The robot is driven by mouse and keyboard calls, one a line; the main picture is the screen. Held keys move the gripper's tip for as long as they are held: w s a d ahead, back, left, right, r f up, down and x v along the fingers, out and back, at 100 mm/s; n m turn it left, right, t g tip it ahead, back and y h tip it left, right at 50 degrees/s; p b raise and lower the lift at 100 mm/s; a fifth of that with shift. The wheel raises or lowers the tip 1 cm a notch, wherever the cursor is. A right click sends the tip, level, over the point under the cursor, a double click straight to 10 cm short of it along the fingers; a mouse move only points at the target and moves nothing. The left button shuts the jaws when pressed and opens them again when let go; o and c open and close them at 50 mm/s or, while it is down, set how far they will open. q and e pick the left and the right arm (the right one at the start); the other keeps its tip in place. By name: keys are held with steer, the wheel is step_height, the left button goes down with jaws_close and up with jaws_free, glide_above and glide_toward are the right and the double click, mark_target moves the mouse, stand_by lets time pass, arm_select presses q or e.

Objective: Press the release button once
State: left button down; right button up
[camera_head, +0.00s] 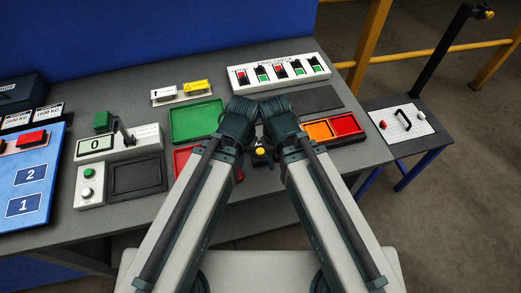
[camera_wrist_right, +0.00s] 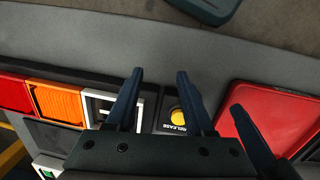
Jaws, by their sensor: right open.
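The release button is a yellow round cap (camera_wrist_right: 180,116) on a dark plate marked RELEASE. It also shows in the head view (camera_head: 260,151), in the gap between my two arms. My right gripper (camera_wrist_right: 160,72) is open and empty, its two fingers apart. In the right wrist view the button appears just beside and partly behind the right-hand finger; I cannot tell whether they touch. In the head view both wrists meet above the button and hide most of the fingers. Another dark finger at the lower right of the wrist view may belong to my left gripper; its opening is unclear.
A red tray (camera_wrist_right: 285,122) lies beside the button plate, and orange (camera_head: 318,131) and red bins are on its other side. A green tray (camera_head: 196,119) and a switch panel (camera_head: 279,75) stand behind. A scale display (camera_head: 97,143) is at left.

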jaws_close()
stand_by(1.5)
